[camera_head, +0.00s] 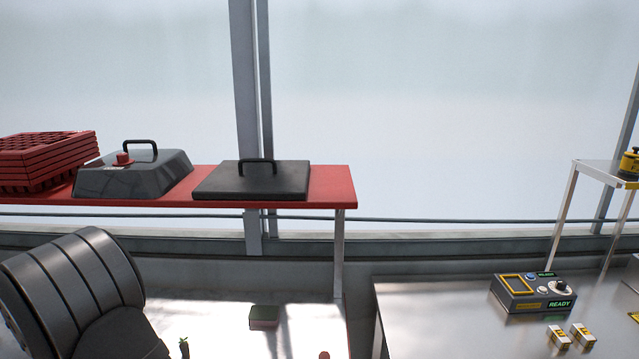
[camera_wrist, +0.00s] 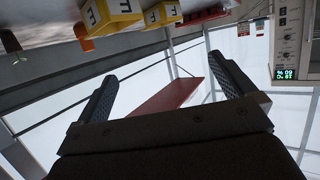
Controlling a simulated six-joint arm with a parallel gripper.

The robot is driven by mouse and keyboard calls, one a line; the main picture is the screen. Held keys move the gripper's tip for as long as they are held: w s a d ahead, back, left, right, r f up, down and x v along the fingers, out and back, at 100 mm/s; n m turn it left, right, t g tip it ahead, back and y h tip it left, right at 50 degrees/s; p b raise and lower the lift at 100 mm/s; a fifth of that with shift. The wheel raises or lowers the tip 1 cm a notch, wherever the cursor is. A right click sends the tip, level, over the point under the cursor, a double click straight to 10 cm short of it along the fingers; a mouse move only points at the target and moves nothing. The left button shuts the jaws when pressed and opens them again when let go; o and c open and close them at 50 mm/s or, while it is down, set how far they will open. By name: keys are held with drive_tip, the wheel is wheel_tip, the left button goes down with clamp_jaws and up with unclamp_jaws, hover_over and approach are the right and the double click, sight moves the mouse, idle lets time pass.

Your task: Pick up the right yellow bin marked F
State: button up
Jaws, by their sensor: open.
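The wrist view looks tilted and upside down. Its top edge shows a yellow bin marked F (camera_wrist: 106,15) and a second yellow bin with an F (camera_wrist: 162,14); I cannot tell which of them is the right one. My gripper (camera_wrist: 162,68) is open and empty, its fingers wide apart and clear of both bins. It does not show in the head view.
A red bench (camera_head: 335,180) at the back holds red trays (camera_head: 45,160) and two dark handled lids. A small shelf (camera_head: 590,170) stands at the right. The table's left part is clear.

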drive_tip(key=shift+c, duration=0.6)
drive_tip(key=shift+a, duration=0.1)
drive_tip(key=w+a+f+g, duration=0.1)
drive_tip(key=a, duration=0.3)
drive_tip(key=w+a+f+m+h, duration=0.1)
drive_tip(key=a, duration=0.3)
drive_tip(key=w+a+f+g+h, duration=0.1)
drive_tip(key=a, duration=0.3)
drive_tip(key=shift+a+f+g, duration=0.15)
drive_tip(key=shift+a+g, duration=0.15)
drive_tip(key=shift+a, duration=0.05)
drive_tip(key=a, duration=0.2)
drive_tip(key=w+a+m+h, duration=0.1)
drive_tip(key=a, duration=0.1)
drive_tip(key=w+a+g+h, duration=0.1)
drive_tip(key=a, duration=0.2)
drive_tip(key=shift+w+a+m, duration=0.1)
drive_tip(key=shift+m, duration=0.3)
drive_tip(key=w+a+r+m+h, duration=0.5)
drive_tip(key=a+r+m+h, duration=0.15)
drive_tip(key=r, duration=0.35)
drive_tip(key=shift+h, duration=0.35)
drive_tip(key=x, duration=1)
drive_tip(key=shift+w+d+f, duration=0.15)
drive_tip(key=shift+d+f, duration=0.1)
drive_tip(key=shift+f, duration=0.1)
drive_tip(key=shift+x, duration=3.1)
